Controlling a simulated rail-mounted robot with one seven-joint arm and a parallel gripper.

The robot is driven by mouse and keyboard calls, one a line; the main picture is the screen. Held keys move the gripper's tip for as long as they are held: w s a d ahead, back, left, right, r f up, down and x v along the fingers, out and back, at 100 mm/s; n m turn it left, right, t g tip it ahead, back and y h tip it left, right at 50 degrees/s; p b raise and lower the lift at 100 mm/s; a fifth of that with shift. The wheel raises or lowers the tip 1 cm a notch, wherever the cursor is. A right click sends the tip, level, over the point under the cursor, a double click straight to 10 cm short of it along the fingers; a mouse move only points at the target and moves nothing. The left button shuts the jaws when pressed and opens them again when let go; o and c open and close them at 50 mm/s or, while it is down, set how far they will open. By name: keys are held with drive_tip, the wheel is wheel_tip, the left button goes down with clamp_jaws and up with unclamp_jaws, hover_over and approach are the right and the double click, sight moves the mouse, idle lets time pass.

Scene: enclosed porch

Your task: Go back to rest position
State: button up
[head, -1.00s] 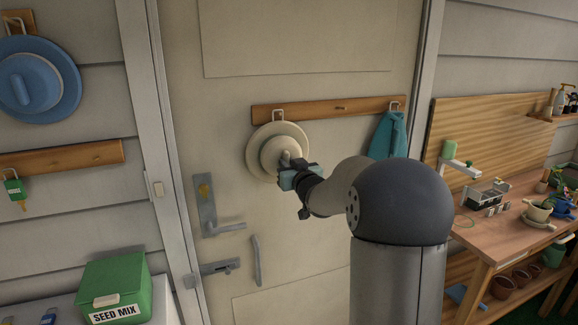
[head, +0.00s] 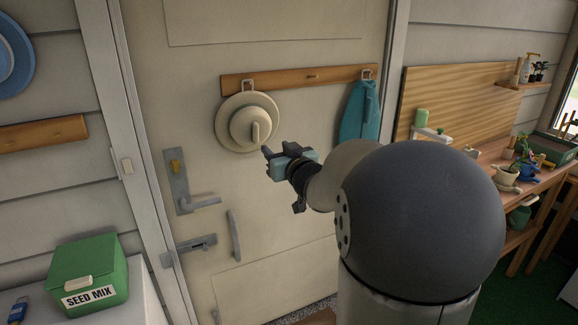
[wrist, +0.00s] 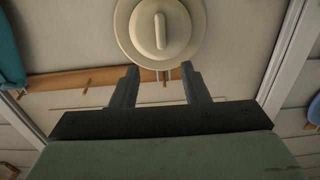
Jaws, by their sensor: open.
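My gripper (head: 275,152) is in front of the door, just below and to the right of the cream hat (head: 238,112), apart from it. In the wrist view the two fingers of my gripper (wrist: 157,78) stand wide apart with nothing between them. The hat also shows in the wrist view (wrist: 143,32), beyond the fingertips. It hangs on the left hook of the wooden rack (head: 290,78) on the door, with a raised bar handle on its crown.
A teal cloth (head: 358,112) hangs at the rack's right end. The door has a lever handle (head: 200,203) and a bolt (head: 190,246). A green seed mix box (head: 88,270) stands at lower left. A wooden workbench (head: 490,155) with pots is at right.

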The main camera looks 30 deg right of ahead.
drive_tip(key=s, duration=0.6)
drive_tip(key=shift+s+a, duration=0.15)
drive_tip(key=shift+s, duration=0.05)
drive_tip(key=s+a+f+m+g+h, duration=0.1)
drive_tip(key=s+a+f+g, duration=0.35)
drive_tip(key=f, duration=0.25)
drive_tip(key=s+a+f+m+g+h, duration=0.1)
drive_tip(key=s+a+f+g, duration=0.3)
drive_tip(key=f, duration=0.3)
drive_tip(key=s+a+f+n+g+y, duration=0.1)
drive_tip(key=s+a+f+g, duration=0.2)
drive_tip(key=s, duration=0.5)
drive_tip(key=s+a+f+n+g+y, duration=0.1)
drive_tip(key=s+a+f+g+y, duration=0.1)
drive_tip(key=s+a+f+g, duration=0.2)
drive_tip(key=s+a+g, duration=0.2)
drive_tip(key=s+a, duration=0.1)
drive_tip(key=s, duration=0.1)
drive_tip(key=shift+s+n, duration=0.3)
drive_tip(key=shift+n, duration=0.1)
